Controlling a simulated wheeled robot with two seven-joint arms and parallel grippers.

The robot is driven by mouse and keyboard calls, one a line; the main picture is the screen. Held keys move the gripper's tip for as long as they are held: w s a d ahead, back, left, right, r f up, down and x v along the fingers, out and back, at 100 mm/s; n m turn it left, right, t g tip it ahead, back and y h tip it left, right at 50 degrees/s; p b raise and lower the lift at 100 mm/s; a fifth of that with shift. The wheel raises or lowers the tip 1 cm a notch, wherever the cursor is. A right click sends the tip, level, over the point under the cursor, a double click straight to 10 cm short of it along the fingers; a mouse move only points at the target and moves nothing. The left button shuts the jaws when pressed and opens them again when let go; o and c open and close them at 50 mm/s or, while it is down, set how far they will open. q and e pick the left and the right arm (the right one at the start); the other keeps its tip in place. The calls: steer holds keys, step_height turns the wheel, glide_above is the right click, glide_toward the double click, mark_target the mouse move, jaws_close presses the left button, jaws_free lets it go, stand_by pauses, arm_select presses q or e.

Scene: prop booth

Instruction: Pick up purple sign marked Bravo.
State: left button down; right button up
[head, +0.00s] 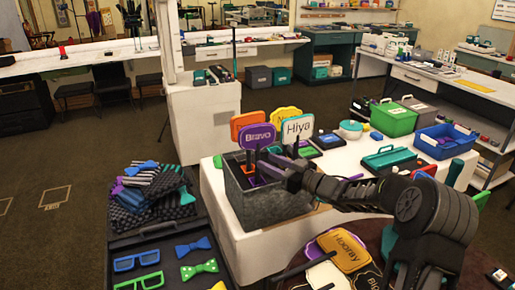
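The purple sign marked Bravo (258,136) stands upright among other signs in a grey bin (238,190) on a white counter. An orange sign (250,119) is behind it, a yellow sign (287,112) is behind to the right, and a white sign marked Hiya (298,128) is to its right. My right gripper (262,160) reaches in from the right over the bin, just below the purple sign. Its dark fingers blend with the bin and sign handles, so I cannot tell whether they grip anything. My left gripper is out of view.
Green (393,118) and blue (444,140) bins and a teal case (389,158) stand on the counter to the right. A dark table at front left holds folded cloths (150,195), bow ties and glasses. More signs (343,250) lie on a round table in front.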

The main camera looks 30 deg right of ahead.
mark_target(258, 157)
steer(key=shift+w+a+r, duration=0.1)
steer(key=shift+w+a, duration=0.2)
steer(key=shift+w, duration=0.2)
steer(key=p+x, duration=0.1)
steer(key=x, duration=0.3)
steer(key=shift+w, duration=0.1)
jaws_close()
stand_by(0.4)
